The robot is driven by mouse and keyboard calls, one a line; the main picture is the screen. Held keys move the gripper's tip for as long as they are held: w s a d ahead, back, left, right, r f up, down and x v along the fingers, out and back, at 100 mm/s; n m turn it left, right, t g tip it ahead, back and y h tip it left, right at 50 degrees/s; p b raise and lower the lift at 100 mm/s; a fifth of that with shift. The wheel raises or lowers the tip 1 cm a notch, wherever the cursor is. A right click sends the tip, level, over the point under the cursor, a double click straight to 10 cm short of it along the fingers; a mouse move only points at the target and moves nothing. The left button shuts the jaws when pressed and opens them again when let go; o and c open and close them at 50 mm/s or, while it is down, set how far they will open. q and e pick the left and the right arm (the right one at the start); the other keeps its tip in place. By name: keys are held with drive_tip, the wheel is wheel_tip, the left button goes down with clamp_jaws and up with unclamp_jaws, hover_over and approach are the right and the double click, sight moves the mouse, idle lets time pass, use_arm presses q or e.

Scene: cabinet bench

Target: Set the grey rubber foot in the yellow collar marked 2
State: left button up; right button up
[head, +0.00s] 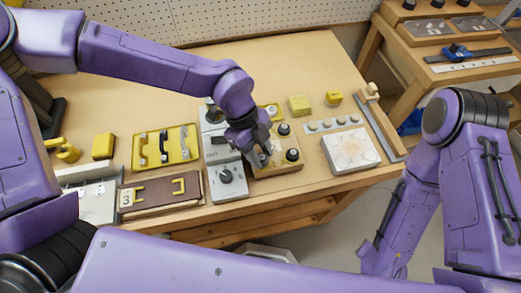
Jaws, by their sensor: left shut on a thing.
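My left gripper (264,150) is over the yellowish block (279,168) at the front middle of the bench, fingers pointing down. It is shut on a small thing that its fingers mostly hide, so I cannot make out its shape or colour. Two dark round knob-like pieces, one farther back (284,129) and one nearer (292,155), stand on the right side of this block. A pale marked patch shows beside the fingers, but I cannot read a 2 on it. I cannot pick out the collar for sure. My right gripper is out of view.
A grey box with a dial (227,176) stands just left of the block. A yellow tray with handles (165,147) and a brown board marked 3 (160,192) lie farther left. A white plate (350,150) and a grey strip with round buttons (333,123) lie to the right.

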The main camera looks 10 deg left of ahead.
use_arm(q)
drive_tip(key=shift+f, duration=0.4)
idle(1.2)
drive_tip(key=o, duration=1.2)
drive_tip(key=shift+c, duration=0.2)
wheel_tip(320, 180, up, 7)
drive_tip(key=p, duration=0.6)
drive_tip(key=shift+r, duration=0.1)
